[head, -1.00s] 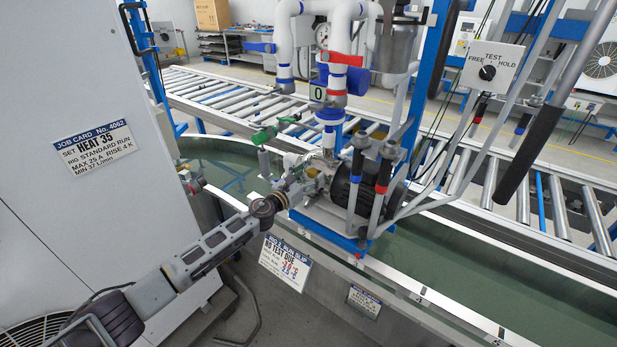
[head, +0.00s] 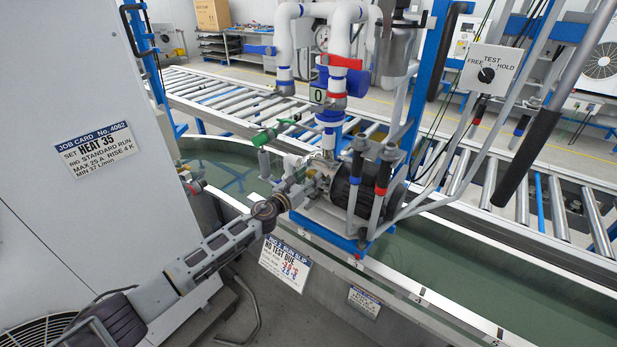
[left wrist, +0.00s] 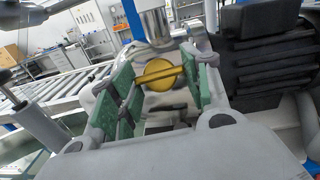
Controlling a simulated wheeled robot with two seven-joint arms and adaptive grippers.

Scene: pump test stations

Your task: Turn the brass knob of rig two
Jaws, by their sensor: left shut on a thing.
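The round brass knob (left wrist: 168,76) shows in the left wrist view, with a raised bar across its face that tilts slightly up to the right. My left gripper (left wrist: 160,80) has its green-padded fingers on both sides of the knob and is shut on it. In the head view my left gripper (head: 294,188) is at the near left end of the pump (head: 342,186); the knob is hidden there. The rig's slip (head: 285,264) reads "NO TEST DUE". My right gripper is not in view.
A green-handled valve (head: 272,132) and white pipes (head: 340,50) stand above and behind my left gripper. A grey cabinet (head: 80,210) with a "HEAT 35" job card (head: 95,150) is at left. A TEST switch box (head: 490,72) and roller conveyor (head: 230,100) lie beyond.

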